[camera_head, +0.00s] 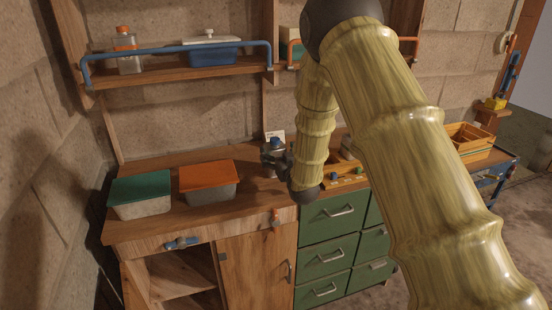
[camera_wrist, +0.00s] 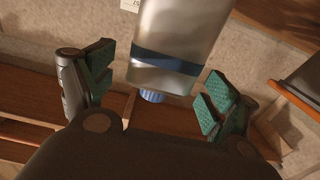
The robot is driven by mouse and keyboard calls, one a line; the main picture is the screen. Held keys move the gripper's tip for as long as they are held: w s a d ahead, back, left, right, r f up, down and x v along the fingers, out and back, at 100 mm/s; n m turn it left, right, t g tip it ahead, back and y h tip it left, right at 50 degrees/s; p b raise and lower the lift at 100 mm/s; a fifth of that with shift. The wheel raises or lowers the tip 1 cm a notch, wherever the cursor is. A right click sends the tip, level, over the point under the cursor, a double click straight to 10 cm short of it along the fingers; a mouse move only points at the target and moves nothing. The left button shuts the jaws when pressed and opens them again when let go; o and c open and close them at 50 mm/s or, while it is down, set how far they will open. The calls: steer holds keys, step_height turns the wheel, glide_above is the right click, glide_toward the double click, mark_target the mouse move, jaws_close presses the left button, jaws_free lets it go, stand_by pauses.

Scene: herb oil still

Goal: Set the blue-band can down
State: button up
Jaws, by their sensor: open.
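The blue-band can (camera_wrist: 176,40) is a silvery metal can with a dark blue band and a ribbed blue cap. In the wrist view it lies between the two green-padded fingers of my gripper (camera_wrist: 155,90). The fingers are spread, with a gap visible on both sides of the can. In the head view my gripper (camera_head: 273,157) is at the back of the wooden counter (camera_head: 255,195), left of my forearm. There the can is small and partly hidden by the gripper, so I cannot tell how its base meets the counter.
A green-lidded box (camera_head: 140,193) and an orange-lidded box (camera_head: 209,180) stand on the counter at left. A small card (camera_head: 275,134) stands behind my gripper. A wooden tray (camera_head: 345,180) is to the right. A blue-railed shelf (camera_head: 180,72) is above.

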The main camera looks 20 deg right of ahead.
mark_target(275, 147)
steer(key=shift+w, duration=1.65)
steer(key=shift+a, duration=0.1)
steer(key=c, duration=1.5)
steer(key=shift+r, duration=0.1)
steer(key=shift+c, duration=0.9)
steer(key=shift+r, duration=0.1)
